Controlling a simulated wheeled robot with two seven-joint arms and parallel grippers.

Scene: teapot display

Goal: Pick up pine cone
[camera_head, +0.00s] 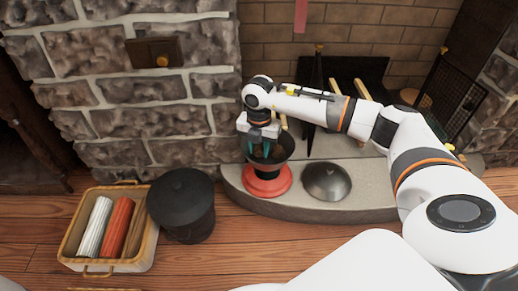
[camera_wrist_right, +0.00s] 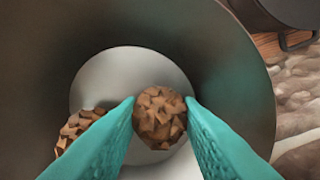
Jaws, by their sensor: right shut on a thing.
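In the right wrist view, a brown, scaly pine cone (camera_wrist_right: 160,116) sits between the two teal fingertips of my right gripper (camera_wrist_right: 163,100). The fingers touch it on both sides, inside a dark, round bowl (camera_wrist_right: 225,70) with a paler bottom. A second pine cone (camera_wrist_right: 80,128) lies to the left, partly hidden by the left finger. In the head view, my right gripper (camera_head: 262,150) reaches down into the dark bowl (camera_head: 285,147), which stands on a red base (camera_head: 267,183) on the hearth. The cones are hardly visible there. My left gripper is not in view.
A domed metal lid (camera_head: 327,181) lies on the stone hearth (camera_head: 300,208) right of the bowl. A black lidded pot (camera_head: 182,204) and a basket (camera_head: 70,245) with rolled cloths stand on the wooden floor to the left. A stone wall (camera_head: 110,95) rises behind.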

